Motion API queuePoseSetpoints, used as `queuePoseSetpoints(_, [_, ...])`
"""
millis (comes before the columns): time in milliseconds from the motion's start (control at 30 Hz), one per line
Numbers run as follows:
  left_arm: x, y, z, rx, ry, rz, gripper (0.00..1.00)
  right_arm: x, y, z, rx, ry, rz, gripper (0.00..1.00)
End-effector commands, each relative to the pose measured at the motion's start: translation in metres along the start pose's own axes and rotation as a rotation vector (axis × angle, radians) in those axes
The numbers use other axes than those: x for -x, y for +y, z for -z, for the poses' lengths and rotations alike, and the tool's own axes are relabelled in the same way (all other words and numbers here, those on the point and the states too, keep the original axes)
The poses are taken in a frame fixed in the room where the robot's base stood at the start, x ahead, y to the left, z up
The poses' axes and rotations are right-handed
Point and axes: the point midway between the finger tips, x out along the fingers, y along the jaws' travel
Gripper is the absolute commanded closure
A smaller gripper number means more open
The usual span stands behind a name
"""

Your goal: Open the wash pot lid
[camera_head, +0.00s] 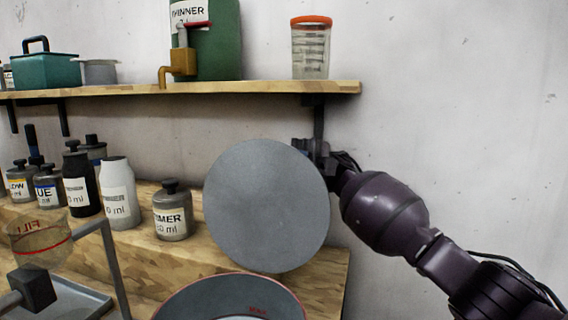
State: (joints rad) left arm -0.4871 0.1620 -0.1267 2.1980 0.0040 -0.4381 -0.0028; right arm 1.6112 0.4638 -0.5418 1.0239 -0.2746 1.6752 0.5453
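The wash pot (175,306) is at the bottom centre, cut off by the lower picture edge, with a dark rim and small red lettering. The round grey lid (267,205) stands nearly upright above and behind the pot's mouth, so the pot is uncovered. My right gripper (312,150) is at the lid's upper right edge, with its arm coming in from the right. The lid partly hides its fingers, so I cannot tell whether they grip the edge or only touch it. My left gripper is not in view.
Several labelled bottles (118,193) stand on the wooden bench at left. A wall shelf (275,88) above holds a green thinner can (221,45), an orange-rimmed cup (311,50) and a teal box (46,72). A metal stand (113,265) with a clear cup (38,243) is at lower left.

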Motion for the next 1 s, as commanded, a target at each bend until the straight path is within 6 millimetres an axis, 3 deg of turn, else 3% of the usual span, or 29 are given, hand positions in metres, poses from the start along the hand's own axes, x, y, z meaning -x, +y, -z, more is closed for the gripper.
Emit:
queuePoseSetpoints(433, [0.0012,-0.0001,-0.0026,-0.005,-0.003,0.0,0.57,0.0008,0.0021,-0.0003,-0.002,-0.002,-0.011,1.0])
queuePoseSetpoints(467, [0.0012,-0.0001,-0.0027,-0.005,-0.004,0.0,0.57,0.0008,0.002,-0.0003,-0.002,-0.002,-0.011,0.84])
queuePoseSetpoints(633, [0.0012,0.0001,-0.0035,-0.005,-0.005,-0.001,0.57,0.0011,0.0012,-0.0004,-0.002,-0.002,-0.01,0.6])
queuePoseSetpoints(1000, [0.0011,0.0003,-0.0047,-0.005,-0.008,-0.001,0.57,0.0017,-0.0006,-0.0006,-0.004,-0.001,-0.01,0.6])
